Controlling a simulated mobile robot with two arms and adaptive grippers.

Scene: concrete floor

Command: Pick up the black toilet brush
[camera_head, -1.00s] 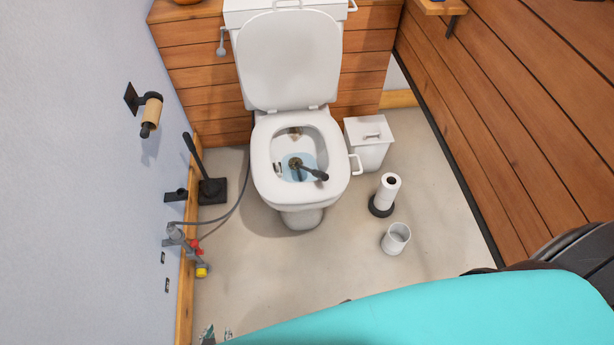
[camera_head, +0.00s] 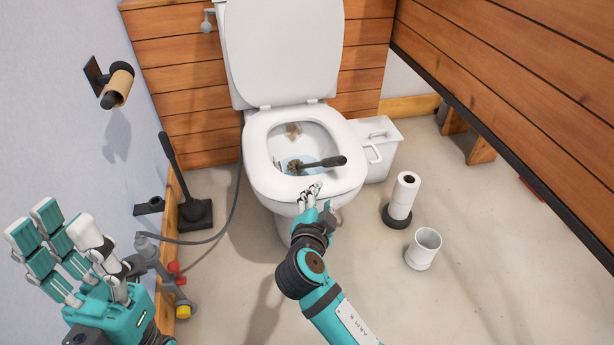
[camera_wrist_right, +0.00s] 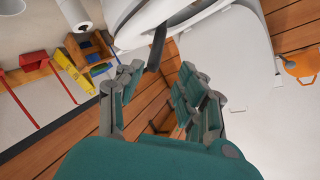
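The black toilet brush (camera_head: 325,163) lies in the toilet bowl, its head low inside and its handle pointing right over the seat. My right gripper (camera_head: 310,191) is at the front rim of the toilet (camera_head: 340,187), just below and apart from the handle. In the right wrist view the fingers of my right gripper (camera_wrist_right: 160,80) are spread and empty, with the dark handle (camera_wrist_right: 157,46) beyond their tips. My left gripper (camera_head: 60,240) is open and empty at the left, by the wall.
A black tool with a square base (camera_head: 195,212) stands by the left wall, near a grey hose and valve (camera_head: 165,265). A white bin (camera_head: 380,150), a paper roll on a black stand (camera_head: 403,195) and a white cup (camera_head: 424,247) stand at the right. The front right floor is clear.

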